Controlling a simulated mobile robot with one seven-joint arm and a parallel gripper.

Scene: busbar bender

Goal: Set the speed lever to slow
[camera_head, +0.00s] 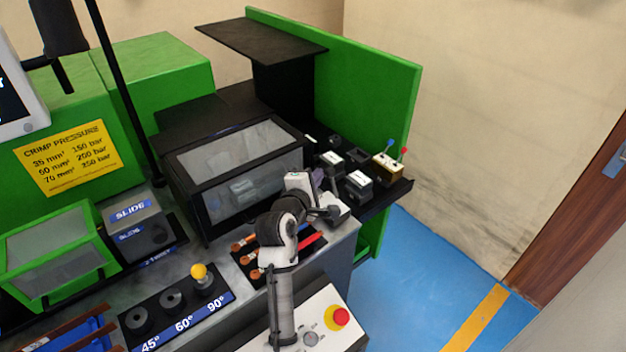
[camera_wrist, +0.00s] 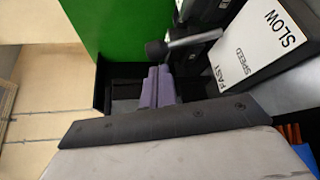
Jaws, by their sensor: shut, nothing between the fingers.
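The speed box shows in the wrist view as a white label plate (camera_wrist: 258,48) marked SLOW at its upper right, SPEED in the middle and FAST at its lower left. The speed lever (camera_wrist: 190,43), a grey rod with a dark round knob, sticks out leftward beside the plate. Which setting it stands at, I cannot tell. My gripper (camera_wrist: 158,70) has its purple fingers shut and empty, just below the knob in the picture; I cannot tell whether they touch. In the head view my gripper (camera_head: 318,181) is over the machine's right end, and my wrist hides part of what lies there.
A dark-framed clear cover (camera_head: 240,170) stands left of my gripper. Small boxes (camera_head: 360,184) and a box with red and blue levers (camera_head: 387,166) sit behind. A tall green panel (camera_head: 365,90) closes the back right. A red stop button (camera_head: 338,318) is in front.

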